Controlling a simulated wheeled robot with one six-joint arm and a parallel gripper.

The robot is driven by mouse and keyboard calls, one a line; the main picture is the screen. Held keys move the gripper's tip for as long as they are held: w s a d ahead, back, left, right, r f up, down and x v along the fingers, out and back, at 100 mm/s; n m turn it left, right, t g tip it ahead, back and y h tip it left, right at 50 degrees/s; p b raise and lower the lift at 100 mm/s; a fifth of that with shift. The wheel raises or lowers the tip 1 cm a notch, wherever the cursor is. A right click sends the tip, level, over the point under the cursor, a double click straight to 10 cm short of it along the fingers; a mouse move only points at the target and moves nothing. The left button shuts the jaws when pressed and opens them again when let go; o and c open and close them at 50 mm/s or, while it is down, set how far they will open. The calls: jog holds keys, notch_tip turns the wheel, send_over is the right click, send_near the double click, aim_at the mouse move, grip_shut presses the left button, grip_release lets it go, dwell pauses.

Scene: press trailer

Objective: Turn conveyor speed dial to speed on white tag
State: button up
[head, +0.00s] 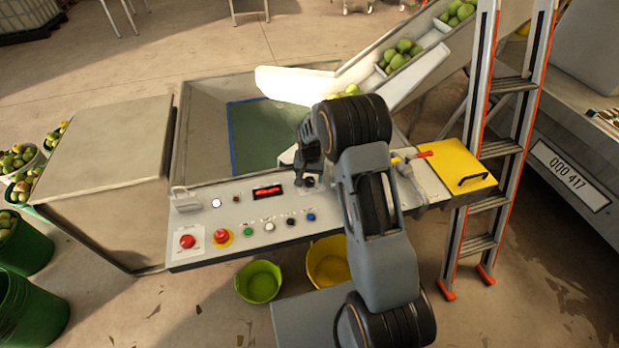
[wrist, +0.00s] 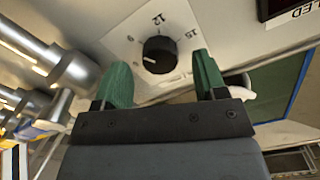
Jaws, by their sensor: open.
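The conveyor speed dial (wrist: 158,56) is a round black knob on a white plate (wrist: 122,40) in the wrist view. The numbers 12 and 15 are readable around it; a smaller mark at its upper left is unclear. A white line on the knob points to the left, away from 12 and 15. The lower left of the plate is partly hidden by a finger. My gripper (wrist: 162,76) is open, with its green fingers apart on either side of the dial. In the head view, my gripper (head: 309,170) is over the panel's back right part. I cannot make out a speed on a white tag.
Silver cylindrical fittings (wrist: 75,68) are left of the dial in the wrist view. A yellow lid (head: 455,170) and a ladder (head: 483,120) stand at right.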

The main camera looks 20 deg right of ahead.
jog(key=shift+f, duration=0.8)
jog(key=shift+c, duration=0.4)
jog(key=c, duration=0.8)
jog(key=shift+c, duration=0.2)
jog(key=shift+n, duration=0.3)
jog(key=shift+f+n+b, duration=0.1)
jog(key=shift+n+b, duration=0.6)
jog(key=shift+n, duration=0.2)
jog(key=n+b, duration=0.1)
jog(key=n, duration=0.2)
jog(key=shift+n+b, duration=0.3)
jog(key=n+b, duration=0.1)
jog(key=n, duration=0.4)
jog(key=shift+n+b, duration=0.35)
jog(key=shift+n, duration=0.05)
